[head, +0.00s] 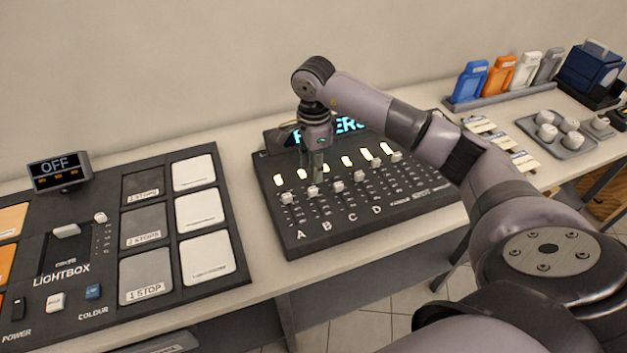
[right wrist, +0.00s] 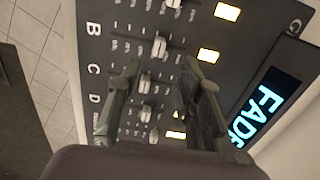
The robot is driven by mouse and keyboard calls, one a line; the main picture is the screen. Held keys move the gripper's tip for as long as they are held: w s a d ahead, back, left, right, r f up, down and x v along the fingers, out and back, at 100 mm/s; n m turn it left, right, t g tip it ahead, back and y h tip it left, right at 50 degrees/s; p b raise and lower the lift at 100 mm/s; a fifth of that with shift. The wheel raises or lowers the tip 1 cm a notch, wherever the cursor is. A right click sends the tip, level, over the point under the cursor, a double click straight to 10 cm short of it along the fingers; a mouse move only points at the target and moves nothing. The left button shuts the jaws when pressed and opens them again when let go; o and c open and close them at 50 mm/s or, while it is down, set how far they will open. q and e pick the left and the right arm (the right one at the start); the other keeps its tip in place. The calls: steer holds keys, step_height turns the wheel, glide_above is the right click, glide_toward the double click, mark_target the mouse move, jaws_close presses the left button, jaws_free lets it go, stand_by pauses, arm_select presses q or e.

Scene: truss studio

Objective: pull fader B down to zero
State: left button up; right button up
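The fader board (head: 300,243) is a dark sloped panel with columns lettered A to D and white caps. Fader B's cap (head: 313,192) is in the second column from the left, above its letter; in the right wrist view the cap (right wrist: 159,47) lies just beyond the fingertips. My right gripper (head: 317,172) points down over the board near columns B and C. In the right wrist view its two fingers (right wrist: 162,64) are apart with nothing gripped; fader C's cap (right wrist: 145,82) shows between them. Contact with the board cannot be told. My left gripper is out of view.
Fader A's cap (head: 287,198) and fader D's cap (head: 359,176) stand close by. A lit display (head: 350,125) rises behind the board. The lightbox panel (head: 240,275) is at left.

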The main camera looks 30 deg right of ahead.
mark_target(314, 188)
steer(key=f, duration=0.3)
steer(key=shift+s+f+p, duration=0.15)
steer(key=shift+s+p, duration=0.05)
steer(key=shift+p, duration=0.2)
step_height(314, 188, down, 2)
steer(key=shift+f, duration=0.15)
steer(key=shift+w+f+p, duration=0.1)
steer(key=shift+f+p, duration=0.2)
steer(key=shift+f, duration=0.2)
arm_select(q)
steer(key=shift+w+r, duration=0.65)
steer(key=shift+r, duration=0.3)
arm_select(e)
steer(key=shift+c, duration=0.5)
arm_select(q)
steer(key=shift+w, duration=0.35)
arm_select(e)
jaws_close()
